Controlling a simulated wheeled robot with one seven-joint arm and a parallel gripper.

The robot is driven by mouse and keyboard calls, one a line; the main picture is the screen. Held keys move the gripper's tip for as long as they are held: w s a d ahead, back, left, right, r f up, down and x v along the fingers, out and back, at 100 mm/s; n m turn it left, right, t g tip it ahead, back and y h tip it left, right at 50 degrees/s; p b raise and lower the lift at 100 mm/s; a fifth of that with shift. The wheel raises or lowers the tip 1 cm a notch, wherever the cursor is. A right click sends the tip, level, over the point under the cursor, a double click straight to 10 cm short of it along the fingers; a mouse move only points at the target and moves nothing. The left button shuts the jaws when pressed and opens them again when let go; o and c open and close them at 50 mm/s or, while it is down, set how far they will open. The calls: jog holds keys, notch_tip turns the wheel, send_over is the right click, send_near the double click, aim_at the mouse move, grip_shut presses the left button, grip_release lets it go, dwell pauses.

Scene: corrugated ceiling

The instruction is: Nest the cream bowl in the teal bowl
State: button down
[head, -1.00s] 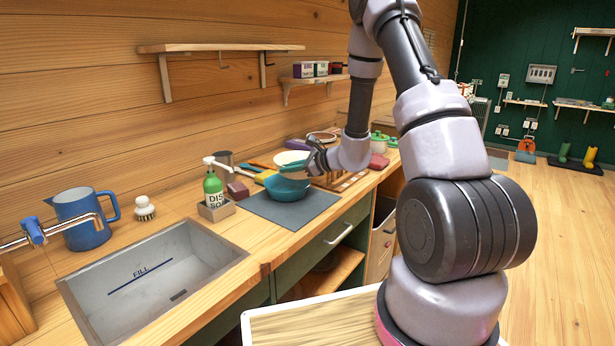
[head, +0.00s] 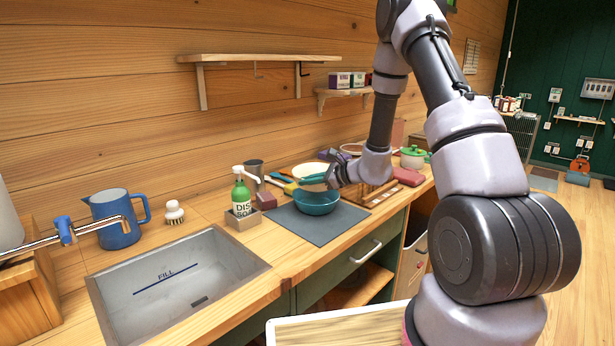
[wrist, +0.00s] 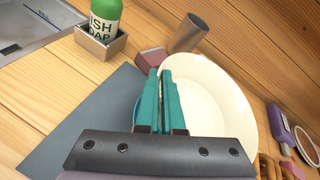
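The cream bowl (head: 309,169) is held up behind and above the teal bowl in the head view. In the wrist view the cream bowl (wrist: 215,105) fills the middle right and covers the counter behind it. My gripper (head: 313,180) has teal fingers, which show in the wrist view (wrist: 161,85). They are close together on the cream bowl's near edge; the contact itself is hidden. The teal bowl (head: 316,204) stands upright on the grey mat (head: 333,226), just below my fingers. In the wrist view it is nearly all hidden, with only a sliver beside the left finger.
A soap bottle (head: 241,197) in a holder, a metal cup (head: 253,171) and a yellow sponge (head: 290,188) stand left of the bowls. The sink (head: 175,280) is at front left. The mat's front is clear.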

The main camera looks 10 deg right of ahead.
jog(key=shift+f, duration=2.4)
jog(key=c, duration=1)
grip_release()
jog(key=v, duration=1)
jog(key=shift+s+d+r, duration=0.15)
jog(key=shift+s+d, duration=0.1)
